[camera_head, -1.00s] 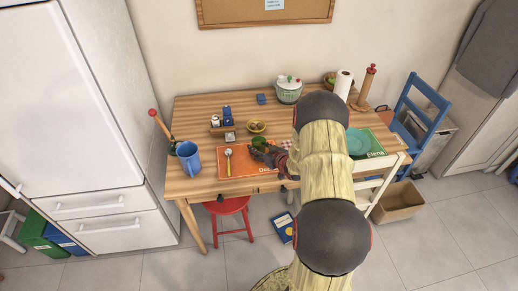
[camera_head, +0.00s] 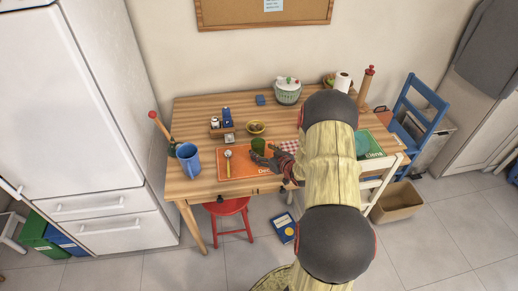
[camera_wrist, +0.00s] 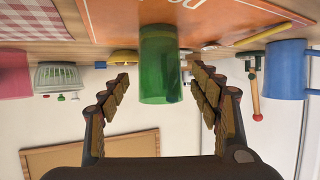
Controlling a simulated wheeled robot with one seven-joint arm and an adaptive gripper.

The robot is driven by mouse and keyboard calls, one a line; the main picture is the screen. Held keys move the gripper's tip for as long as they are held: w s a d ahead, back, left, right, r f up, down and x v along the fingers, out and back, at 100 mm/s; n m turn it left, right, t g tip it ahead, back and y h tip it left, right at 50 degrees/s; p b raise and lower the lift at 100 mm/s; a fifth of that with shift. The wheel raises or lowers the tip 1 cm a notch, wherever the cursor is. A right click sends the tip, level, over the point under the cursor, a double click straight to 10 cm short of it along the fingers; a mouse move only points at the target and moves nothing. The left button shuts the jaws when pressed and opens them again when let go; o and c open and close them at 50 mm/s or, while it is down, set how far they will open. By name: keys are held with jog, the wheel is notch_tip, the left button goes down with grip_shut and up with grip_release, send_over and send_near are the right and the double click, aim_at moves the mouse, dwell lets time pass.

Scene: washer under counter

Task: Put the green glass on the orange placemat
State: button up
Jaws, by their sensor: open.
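The green glass (camera_head: 259,146) stands upright on the right part of the orange placemat (camera_head: 236,166), near its far right corner. In the wrist view, which is upside down, the green glass (camera_wrist: 160,65) is between the two spread fingers, with its base over the orange placemat (camera_wrist: 140,18). My gripper (camera_head: 268,158) is open, just to the right and front of the glass. The fingers are on either side of the glass with gaps, not visibly touching it. My arm hides part of the table to the right.
A blue mug (camera_head: 188,158) stands left of the placemat and a spoon (camera_head: 228,163) lies on it. A yellow bowl (camera_head: 255,127) is behind the glass. A checkered cloth (camera_head: 289,146) lies to the right. A green placemat (camera_head: 374,146) is at the table's right end.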

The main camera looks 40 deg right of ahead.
jog(key=p+v, duration=0.2)
jog(key=v, duration=0.6)
jog(key=w+a+r+n+g+h, duration=0.1)
jog(key=w+r, duration=0.1)
jog(key=r, duration=0.4)
jog(key=w+a+r+g+h, duration=0.1)
jog(key=w+a+r, duration=0.15)
jog(key=r, duration=0.25)
jog(key=s+a+r+g, duration=0.2)
jog(key=s+a+r, duration=0.1)
jog(key=a+r, duration=0.8)
jog(key=s+a+r+g+y, duration=0.1)
jog(key=s+a+r+y, duration=0.1)
jog(key=s+a, duration=0.8)
jog(key=s+a+r+g+y, duration=0.2)
jog(key=s+a+r, duration=0.3)
jog(key=s+a, duration=0.5)
jog(key=shift+s+a+r+n+g, duration=0.2)
jog(key=shift+s+a+n+g, duration=0.15)
jog(key=shift+s, duration=0.25)
jog(key=shift+d, duration=0.15)
